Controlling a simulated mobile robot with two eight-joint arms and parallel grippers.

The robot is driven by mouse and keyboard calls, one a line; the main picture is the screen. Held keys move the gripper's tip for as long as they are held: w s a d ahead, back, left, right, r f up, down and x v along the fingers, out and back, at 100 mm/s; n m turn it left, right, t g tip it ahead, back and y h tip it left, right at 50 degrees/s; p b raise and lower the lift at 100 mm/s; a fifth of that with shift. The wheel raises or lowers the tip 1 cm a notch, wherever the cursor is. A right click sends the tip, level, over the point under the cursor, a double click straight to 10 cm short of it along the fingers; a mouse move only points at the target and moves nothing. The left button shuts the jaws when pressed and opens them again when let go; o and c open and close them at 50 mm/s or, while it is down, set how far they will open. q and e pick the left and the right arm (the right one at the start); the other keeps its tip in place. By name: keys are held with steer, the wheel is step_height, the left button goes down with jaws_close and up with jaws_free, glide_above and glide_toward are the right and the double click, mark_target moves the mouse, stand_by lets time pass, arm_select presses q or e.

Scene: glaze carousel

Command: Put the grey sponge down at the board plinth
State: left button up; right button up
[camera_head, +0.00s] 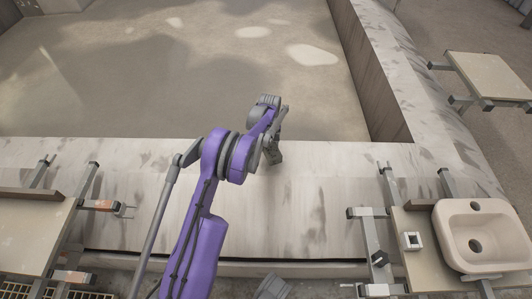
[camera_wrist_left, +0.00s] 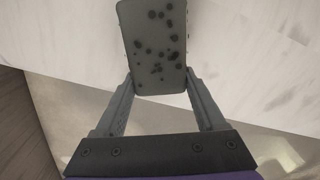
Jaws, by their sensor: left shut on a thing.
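The grey sponge (camera_wrist_left: 155,45), a rounded block with dark pores, is between the fingers of my left gripper (camera_wrist_left: 160,88) in the left wrist view. The fingers are shut on its sides. In the head view my left gripper (camera_head: 274,156) points down over the pale streaked ledge, near its far edge; the sponge is too small to make out clearly there. The left wrist view shows a pale streaked surface behind the sponge; I cannot tell the gap between them. I cannot tell for certain which part is the board plinth. My right gripper is not in view.
The pale ledge (camera_head: 315,195) is clear right of my arm. A board with a beige basin (camera_head: 483,238) and a small white square piece (camera_head: 411,241) is at right. Clamps (camera_head: 370,235) stick out beside it. Another board (camera_head: 30,235) with orange-handled clamps is at left.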

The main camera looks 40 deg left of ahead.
mark_target(269, 151)
arm_select(q)
steer(key=shift+f+b, duration=0.4)
steer(key=shift+f, duration=1.75)
steer(key=shift+f, duration=0.1)
